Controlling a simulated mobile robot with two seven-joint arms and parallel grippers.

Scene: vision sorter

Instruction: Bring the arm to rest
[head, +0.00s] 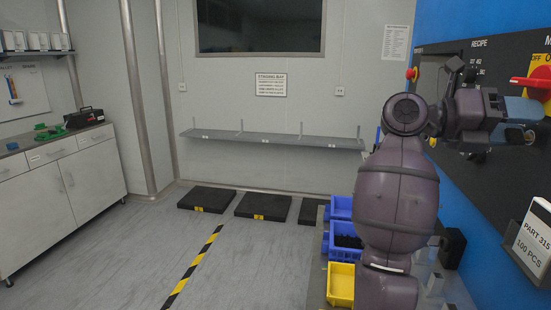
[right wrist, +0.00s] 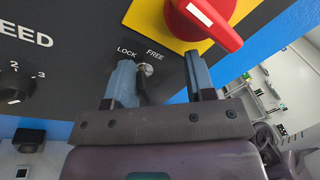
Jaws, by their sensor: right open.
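My right arm rises at the right of the head view, in front of a blue machine with a black panel (head: 461,80). My right gripper (head: 528,122) points right, at the panel. In the right wrist view its two blue-grey fingers (right wrist: 160,78) are open and apart. A small metal toggle switch (right wrist: 145,72) marked LOCK and FREE shows between them, close to the left finger. I cannot tell whether they touch. Nothing is held. My left gripper is not in view.
A red rotary handle (head: 538,82) on a yellow plate is close above the gripper. A black knob (right wrist: 14,87) is to the left in the wrist view. Blue bins (head: 341,207) and a yellow bin (head: 341,283) stand beside my arm. The floor at left is clear.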

